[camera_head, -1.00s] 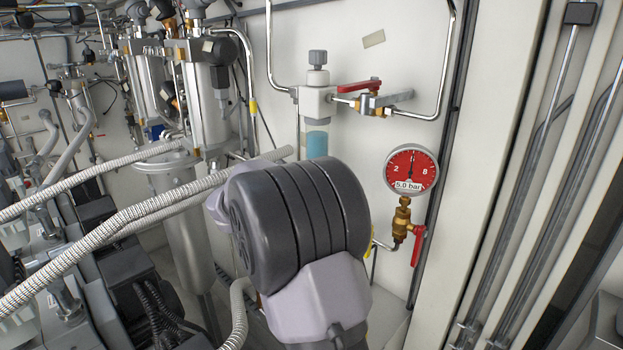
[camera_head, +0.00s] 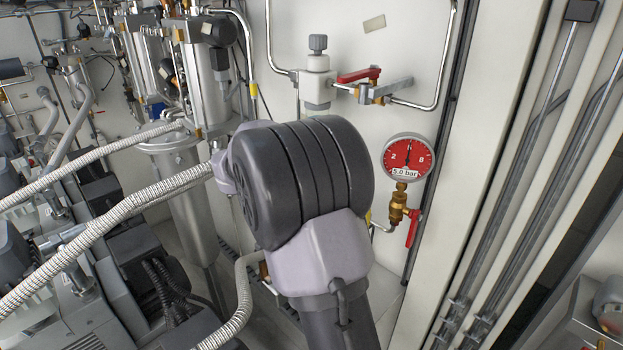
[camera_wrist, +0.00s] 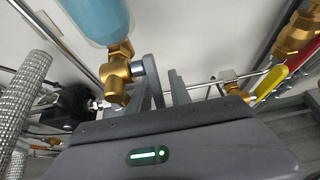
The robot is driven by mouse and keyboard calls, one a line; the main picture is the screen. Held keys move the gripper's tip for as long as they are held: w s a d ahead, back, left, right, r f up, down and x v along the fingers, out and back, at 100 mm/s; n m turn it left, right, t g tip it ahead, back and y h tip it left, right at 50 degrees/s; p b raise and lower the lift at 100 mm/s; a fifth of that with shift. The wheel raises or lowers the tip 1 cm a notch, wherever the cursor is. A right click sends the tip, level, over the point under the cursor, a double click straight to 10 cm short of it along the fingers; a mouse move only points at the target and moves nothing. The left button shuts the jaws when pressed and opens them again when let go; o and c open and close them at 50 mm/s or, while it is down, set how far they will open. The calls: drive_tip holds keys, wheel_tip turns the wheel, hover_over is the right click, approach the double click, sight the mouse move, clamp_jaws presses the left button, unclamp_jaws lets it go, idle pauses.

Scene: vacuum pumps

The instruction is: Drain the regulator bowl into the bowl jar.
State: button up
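The regulator bowl with blue liquid (camera_wrist: 95,18) shows at the top of the wrist view. A brass drain fitting (camera_wrist: 118,72) with a silver end sits below it. My gripper (camera_wrist: 164,78) is beside this fitting, to its right, with the left finger close to the silver end; I cannot tell if they touch. A narrow gap shows between the fingers, and no held thing is visible. In the head view my arm hides the bowl and the gripper; only the regulator's white upper body (camera_head: 317,88) shows. I cannot make out the bowl jar.
A red pressure gauge (camera_head: 408,158) reading about 5 bar hangs right of my arm, above a brass valve with a red lever (camera_head: 413,229). Another red lever (camera_head: 358,75) is beside the regulator. Braided hoses (camera_head: 110,228) and pumps crowd the left.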

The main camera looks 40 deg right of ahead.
drive_tip(key=shift+w+a+r, duration=0.1)
drive_tip(key=shift+w+r, duration=0.05)
drive_tip(key=shift+r, duration=0.3)
drive_tip(key=shift+a+r+p, duration=0.3)
drive_tip(key=shift+a+p, duration=0.2)
drive_tip(key=shift+a, duration=0.05)
